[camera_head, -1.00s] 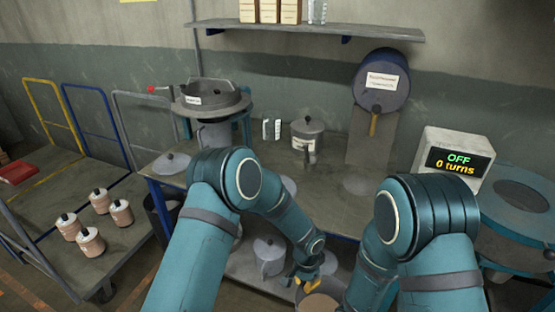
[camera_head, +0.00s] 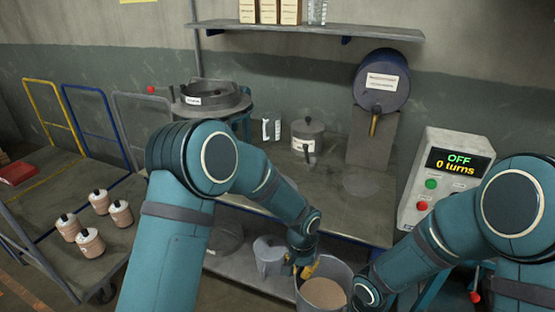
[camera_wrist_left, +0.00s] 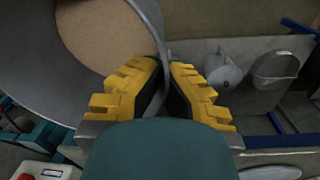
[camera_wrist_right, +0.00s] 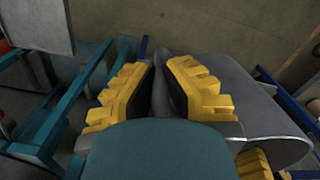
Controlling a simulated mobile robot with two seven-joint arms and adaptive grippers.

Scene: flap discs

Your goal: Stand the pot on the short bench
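The pot (camera_head: 325,293) is a wide, open grey vessel with tan contents, low in front of the bench in the head view. In the left wrist view the pot (camera_wrist_left: 148,15) fills the upper left. My left gripper (camera_wrist_left: 164,65) is shut on its rim, and this gripper shows at the pot's back left in the head view (camera_head: 304,268). In the right wrist view my right gripper (camera_wrist_right: 162,68) is closed on the pot's grey edge (camera_wrist_right: 240,85); its fingers are hidden in the head view. I cannot tell for sure which surface is the short bench.
A control box (camera_head: 440,180) reads OFF. A trolley with bottles (camera_head: 92,243) stands left.

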